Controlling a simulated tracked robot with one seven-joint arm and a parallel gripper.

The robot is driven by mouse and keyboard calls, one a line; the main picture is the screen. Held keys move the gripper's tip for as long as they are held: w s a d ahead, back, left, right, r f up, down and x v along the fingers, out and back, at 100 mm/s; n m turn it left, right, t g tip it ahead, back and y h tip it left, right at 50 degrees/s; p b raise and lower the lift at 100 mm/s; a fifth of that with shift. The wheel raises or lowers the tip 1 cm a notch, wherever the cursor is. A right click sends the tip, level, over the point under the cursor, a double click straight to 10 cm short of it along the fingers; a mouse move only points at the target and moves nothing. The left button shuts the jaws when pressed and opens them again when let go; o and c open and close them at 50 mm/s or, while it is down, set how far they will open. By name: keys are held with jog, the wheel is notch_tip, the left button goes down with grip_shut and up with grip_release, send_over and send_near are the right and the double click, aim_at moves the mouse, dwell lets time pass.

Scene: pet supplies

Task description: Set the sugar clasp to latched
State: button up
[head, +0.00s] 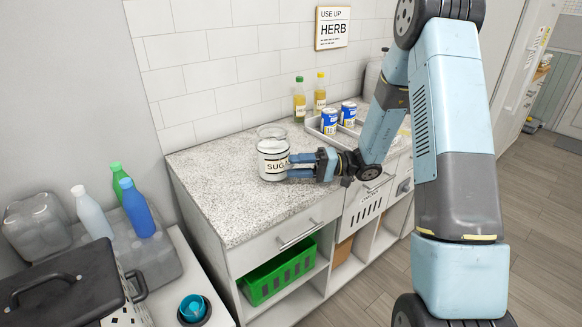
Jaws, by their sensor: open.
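The sugar jar (271,164) is a glass jar with a white label reading "SUG", the rest covered by my gripper. It stands upright on the speckled counter (215,185), near its front edge. A clear round lid (271,132) shows at its top and looks tilted up at the back. The clasp is too small to make out, and its position cannot be told. My gripper (290,165) is open at the jar's right side, its fingers pointing left. The fingertips overlap the jar in this view; whether they touch it cannot be told.
A tray (316,128) with two blue cans stands behind my gripper on the right. Two yellow bottles (300,103) stand near the tiled wall. The counter left of the jar is clear. A green basket (280,272) sits on the shelf below.

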aim_at(286, 163)
jog(key=shift+s+a+r, duration=0.1)
jog(key=shift+s+a, duration=0.05)
jog(key=shift+a, duration=1.25)
grip_shut()
jog(key=shift+s+d, duration=0.1)
jog(key=shift+d, duration=0.15)
jog(key=shift+a, duration=0.15)
